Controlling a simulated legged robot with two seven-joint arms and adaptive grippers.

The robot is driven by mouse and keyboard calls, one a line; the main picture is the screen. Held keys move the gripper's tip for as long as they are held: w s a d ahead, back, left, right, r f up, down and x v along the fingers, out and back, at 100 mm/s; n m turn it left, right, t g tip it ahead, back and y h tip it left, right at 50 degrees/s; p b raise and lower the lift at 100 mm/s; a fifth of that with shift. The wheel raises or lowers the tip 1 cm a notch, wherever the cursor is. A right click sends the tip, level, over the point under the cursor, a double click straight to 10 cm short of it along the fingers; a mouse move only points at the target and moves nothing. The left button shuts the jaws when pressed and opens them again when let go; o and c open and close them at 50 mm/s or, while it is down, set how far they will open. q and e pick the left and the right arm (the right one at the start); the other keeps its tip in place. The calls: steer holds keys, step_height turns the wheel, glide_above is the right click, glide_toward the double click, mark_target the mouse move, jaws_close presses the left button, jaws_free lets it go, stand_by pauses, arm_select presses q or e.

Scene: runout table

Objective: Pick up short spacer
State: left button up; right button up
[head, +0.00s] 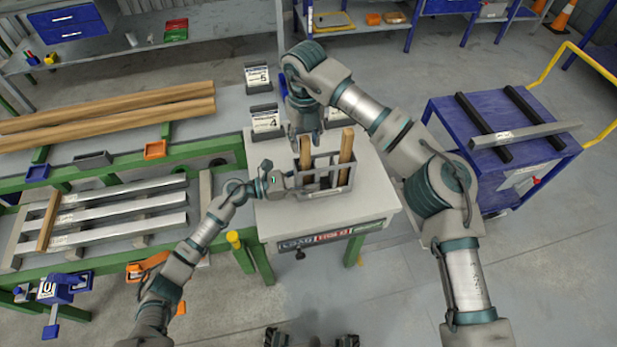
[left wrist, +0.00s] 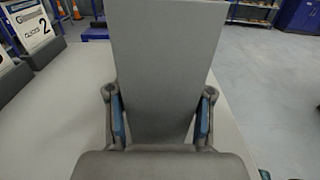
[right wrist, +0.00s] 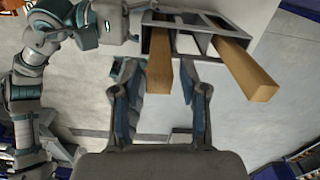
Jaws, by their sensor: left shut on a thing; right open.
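A grey compartment rack (head: 325,178) stands on the small table, with two upright wooden spacers in it, a left one (head: 305,153) and a right one (head: 347,146). My right gripper (head: 306,132) is open above the rack. In the right wrist view one spacer (right wrist: 159,85) shows between the open fingers (right wrist: 158,105), nearer the left finger; the other (right wrist: 247,72) lies outside the right finger.
The small table (head: 375,195) has bare room right of the rack. Numbered card holders (head: 265,120) stand behind it. Long wooden beams (head: 110,120) and metal bars (head: 120,218) lie at left. A blue cart (head: 505,160) stands at right.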

steer(key=shift+o, duration=0.2)
steer(key=s+d+r+m+t+y, duration=0.1)
steer(key=s+r+t, duration=0.3)
steer(key=r, duration=0.5)
steer(key=shift+s, duration=0.4)
steer(key=x, duration=0.5)
steer(key=shift+w+a+f, duration=0.1)
steer(key=shift+f, duration=0.25)
steer(key=x, duration=0.2)
steer(key=w+x, duration=0.1)
steer(key=x, duration=0.2)
steer(key=shift+w, duration=0.15)
jaws_close()
